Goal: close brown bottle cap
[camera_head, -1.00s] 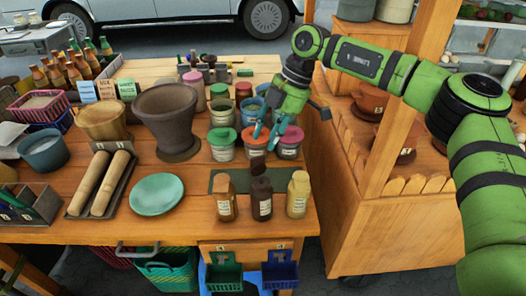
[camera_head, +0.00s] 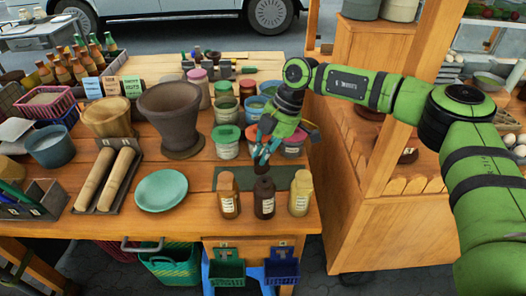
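Three small bottles stand upright in a row near the table's front edge. The middle one is the dark brown bottle (camera_head: 264,200), with its dark cap (camera_head: 264,182) sitting low on top. An amber bottle (camera_head: 229,197) stands to its left and a yellow bottle (camera_head: 300,194) to its right. My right gripper (camera_head: 262,162) points down just above and behind the dark brown bottle's cap. Its teal fingers look close together, but the gap and any contact with the cap are unclear. My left gripper is not in view.
A dark green mat (camera_head: 236,179) lies behind the bottles. Colored-lid jars (camera_head: 226,143) stand behind it, close to my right gripper. A large mortar (camera_head: 173,115), a teal plate (camera_head: 161,191) and rolling pins (camera_head: 118,180) are to the left. A wooden stall (camera_head: 385,230) stands on the right.

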